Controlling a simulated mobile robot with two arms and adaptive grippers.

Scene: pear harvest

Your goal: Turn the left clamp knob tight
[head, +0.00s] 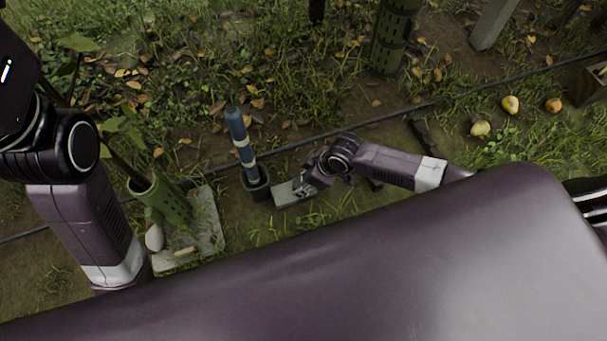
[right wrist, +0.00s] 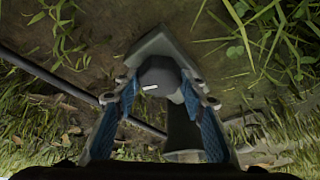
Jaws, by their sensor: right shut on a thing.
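A dark clamp knob (right wrist: 160,72) with a short white mark on its face shows in the right wrist view, on a grey bracket (right wrist: 150,46). My right gripper (right wrist: 163,95) has its blue-padded fingers on both sides of the knob and is shut on it. In the head view my right gripper (head: 306,186) is low over a small grey plate (head: 290,197), and it hides the knob there. My left arm shows at the left of the head view, but its gripper is outside the picture.
A blue post with white bands (head: 240,138) stands in a dark socket left of the plate. Further left, a green mesh tube (head: 168,198) stands on a pale slab (head: 208,225). A thin dark hose (head: 390,110) crosses the ground. Pears (head: 510,105) lie at the right.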

